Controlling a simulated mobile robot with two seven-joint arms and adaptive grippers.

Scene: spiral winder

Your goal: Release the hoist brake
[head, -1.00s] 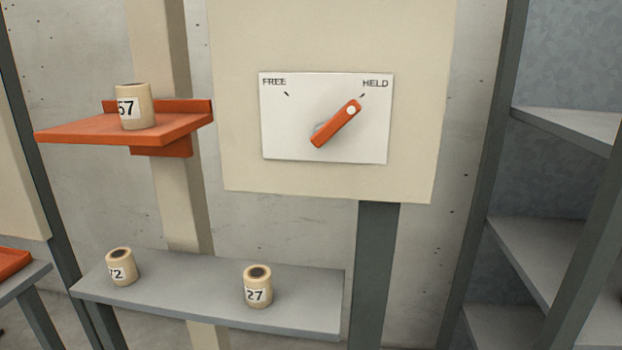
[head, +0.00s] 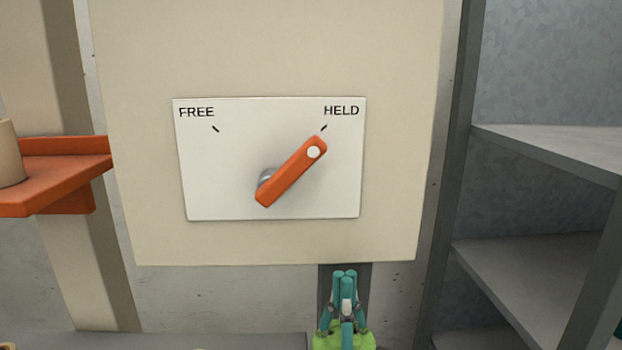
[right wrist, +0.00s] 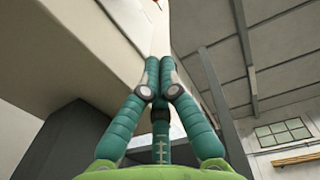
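The orange brake lever (head: 290,172) is mounted on a white plate (head: 225,190) marked FREE at left and HELD at right. It slants up and right, its white-dotted end at the HELD mark. My right gripper (head: 345,275) is below the plate in the head view, its teal fingers pointing up and apart from the lever. In the right wrist view its fingertips (right wrist: 160,65) come together with nothing between them. My left gripper is out of view.
The plate sits on a cream panel (head: 270,50) above a dark post. An orange shelf (head: 65,180) with a partly cut-off cream spool (head: 8,155) stands at left. Grey shelves (head: 545,150) stand at right. The space before the plate is clear.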

